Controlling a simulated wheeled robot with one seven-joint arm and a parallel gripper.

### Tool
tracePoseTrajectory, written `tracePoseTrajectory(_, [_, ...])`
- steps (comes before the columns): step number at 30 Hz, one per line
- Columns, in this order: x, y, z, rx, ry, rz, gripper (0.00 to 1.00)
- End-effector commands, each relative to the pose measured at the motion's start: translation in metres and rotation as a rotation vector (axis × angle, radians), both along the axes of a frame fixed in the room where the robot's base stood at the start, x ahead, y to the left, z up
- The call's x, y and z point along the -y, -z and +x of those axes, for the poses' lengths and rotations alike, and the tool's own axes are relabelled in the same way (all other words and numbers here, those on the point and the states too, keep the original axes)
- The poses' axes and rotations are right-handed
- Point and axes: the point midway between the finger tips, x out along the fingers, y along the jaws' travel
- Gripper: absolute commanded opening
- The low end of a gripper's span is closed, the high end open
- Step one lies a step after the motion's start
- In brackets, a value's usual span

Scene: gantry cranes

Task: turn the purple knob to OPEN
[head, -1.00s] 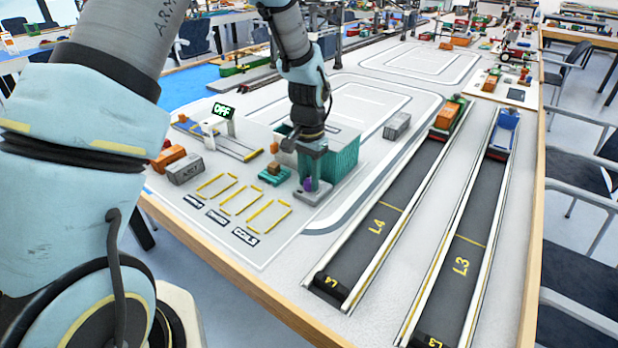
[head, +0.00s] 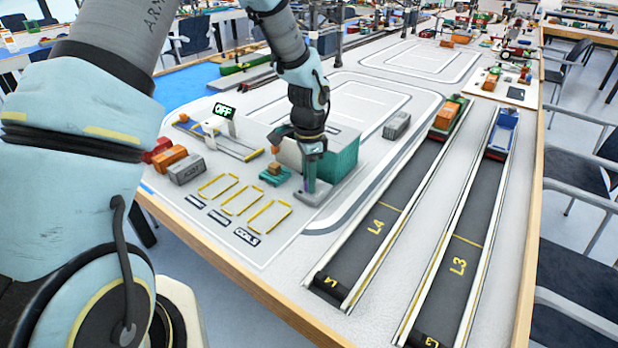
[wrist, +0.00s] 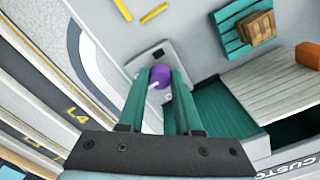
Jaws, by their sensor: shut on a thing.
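The purple knob (wrist: 160,75) sits on a small grey plate (wrist: 146,58) in the wrist view. A white pointer on it points to the lower left of that view; the plate's markings are too small to read. My gripper (wrist: 161,80) is shut on the knob, with one teal finger on each side. In the head view my gripper (head: 310,178) points down onto the plate (head: 316,193) beside the green container, and its finger hides most of the knob.
The green corrugated container (head: 343,160) stands right behind my gripper. A teal pallet with a brown crate (head: 273,168) is close on its left. Yellow-marked bays (head: 240,200) lie empty in front. Conveyor lanes L4 (head: 375,225) and L3 (head: 460,265) run along the right.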

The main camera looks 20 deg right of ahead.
Motion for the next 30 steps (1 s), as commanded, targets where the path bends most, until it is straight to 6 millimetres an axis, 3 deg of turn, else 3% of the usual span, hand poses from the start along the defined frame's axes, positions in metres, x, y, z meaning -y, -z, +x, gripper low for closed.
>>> tracePoseTrajectory(13, [0.0003,-0.0004,0.0006,0.001,0.010,-0.001,0.00])
tracePoseTrajectory(14, [0.0003,-0.0004,0.0006,0.001,0.010,-0.001,0.35])
tracePoseTrajectory(21, [0.0002,-0.0002,0.0003,0.001,0.009,-0.001,0.62])
tracePoseTrajectory(30, [0.0003,-0.0023,0.0004,0.001,0.009,-0.001,0.63])
